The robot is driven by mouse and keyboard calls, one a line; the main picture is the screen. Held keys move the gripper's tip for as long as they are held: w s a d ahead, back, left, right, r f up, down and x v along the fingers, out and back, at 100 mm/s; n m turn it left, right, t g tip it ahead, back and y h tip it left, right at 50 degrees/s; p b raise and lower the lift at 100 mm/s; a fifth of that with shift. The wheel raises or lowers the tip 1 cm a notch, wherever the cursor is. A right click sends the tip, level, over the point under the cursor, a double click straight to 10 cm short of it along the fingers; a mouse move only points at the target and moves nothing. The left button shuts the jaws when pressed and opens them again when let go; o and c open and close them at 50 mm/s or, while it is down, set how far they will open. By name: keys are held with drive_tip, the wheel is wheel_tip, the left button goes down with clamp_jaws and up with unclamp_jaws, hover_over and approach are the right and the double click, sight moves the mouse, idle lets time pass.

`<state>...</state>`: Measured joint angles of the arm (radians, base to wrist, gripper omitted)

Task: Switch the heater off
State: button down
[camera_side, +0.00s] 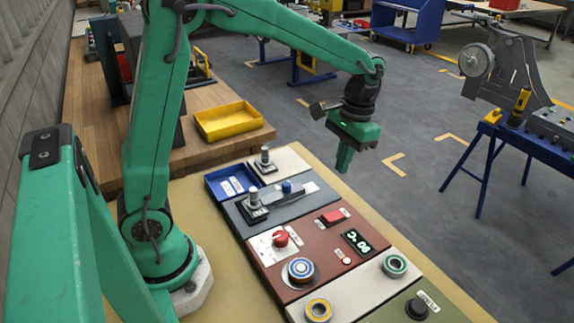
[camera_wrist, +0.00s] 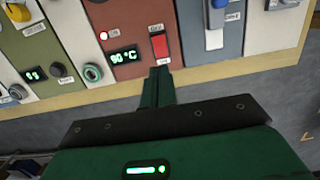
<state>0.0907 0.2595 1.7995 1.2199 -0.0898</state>
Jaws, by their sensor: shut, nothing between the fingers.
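The dark red panel (camera_side: 311,249) carries a temperature display (camera_side: 356,241) that reads 90 °C in the wrist view (camera_wrist: 124,55). On it are a red rocker switch (camera_side: 333,217), a small red lamp (camera_side: 346,261) that looks lit, and a red knob (camera_side: 281,238). The rocker also shows in the wrist view (camera_wrist: 159,45), just beyond my fingertips; its small labels are unreadable and I cannot tell which way it is tipped. My gripper (camera_side: 342,169) is shut and empty, pointing down above the panel's far side. In the wrist view its fingertips (camera_wrist: 159,72) appear just short of the rocker.
A blue-grey panel (camera_side: 309,204) with a blue-capped control and a lever stands beside the red one. A cream panel (camera_side: 372,286) with ringed knobs is on the other side. A blue tray (camera_side: 214,185) and a yellow tray (camera_side: 228,134) are to the left. Floor lies beyond the bench edge.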

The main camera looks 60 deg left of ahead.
sight(329, 216)
drive_tip(key=f, duration=0.4)
drive_tip(key=s+f, duration=0.1)
drive_tip(key=f, duration=0.7)
drive_tip(key=shift+s+f, duration=0.35)
drive_tip(key=shift+s, duration=0.05)
drive_tip(key=shift+s+f, duration=0.15)
drive_tip(key=shift+f, duration=0.15)
drive_tip(key=shift+w, duration=0.2)
drive_tip(key=shift+w+r, duration=0.15)
drive_tip(key=shift+w, duration=0.55)
drive_tip(key=shift+r, duration=0.15)
wheel_tip(329, 216, up, 14)
drive_tip(key=w, duration=0.1)
drive_tip(key=shift+w, duration=0.4)
idle(0.4)
